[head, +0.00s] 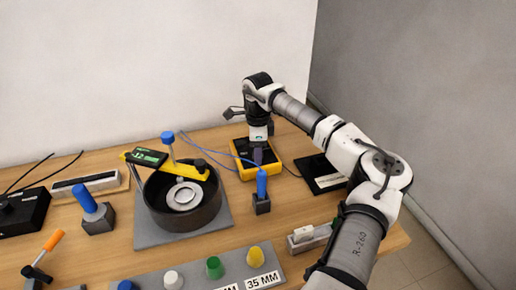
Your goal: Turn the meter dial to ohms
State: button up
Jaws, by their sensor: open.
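The meter (246,174) is a yellow-edged device with a dark face, lying on the wooden table toward the back right. My gripper (257,156) points down over its middle. The jaws are open, with a dark purplish piece between or just below them. I cannot tell whether they touch the dial. The dial and its markings are hidden by my gripper, so its setting cannot be read.
A blue-handled probe (262,184) stands in a dark block just in front of the meter, with a blue wire. A round dark bowl (183,205) on a grey plate stands left. A black pad (318,170) lies right. Coloured knobs (214,267) line the front.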

jog(key=c, duration=1)
jog(key=shift+m+b, duration=0.3)
jog(key=shift+m, duration=0.1)
jog(key=shift+f+m+b, duration=0.1)
jog(key=shift+m+b, duration=0.5)
jog(key=shift+m, duration=0.4)
jog(key=m+b, duration=0.2)
jog(key=m, duration=0.2)
jog(key=m+b, duration=0.1)
jog(key=m, duration=0.3)
jog(key=shift+m+b, duration=0.7)
jog(key=shift+m, duration=0.8)
